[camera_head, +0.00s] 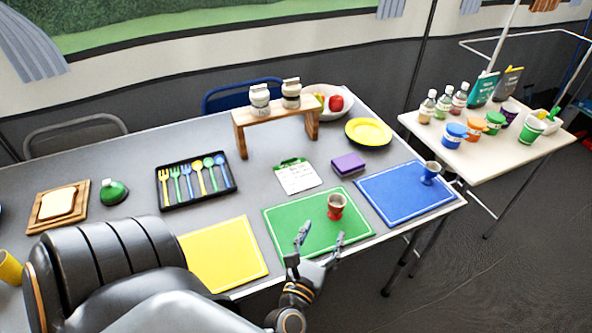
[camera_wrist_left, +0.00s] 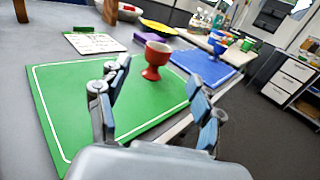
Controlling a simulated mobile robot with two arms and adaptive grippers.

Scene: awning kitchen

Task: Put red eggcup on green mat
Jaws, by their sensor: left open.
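The red eggcup (camera_head: 336,206) stands upright on the green mat (camera_head: 290,237), toward the mat's right side. In the left wrist view the red eggcup (camera_wrist_left: 155,60) stands on the far part of the green mat (camera_wrist_left: 55,100). My left gripper (camera_head: 318,246) is open and empty, close to the front edge of the green mat. It is apart from the eggcup, on the near side of it. In the left wrist view its two fingers (camera_wrist_left: 158,100) are spread, with the eggcup beyond them. My right gripper is not in view.
A blue mat (camera_head: 395,205) with a blue eggcup (camera_head: 430,173) lies to the right, and a yellow mat (camera_head: 222,255) to the left. A purple block (camera_head: 348,163) and a clipboard (camera_head: 297,178) lie behind the green mat. A side table (camera_head: 490,160) holds bottles and cups.

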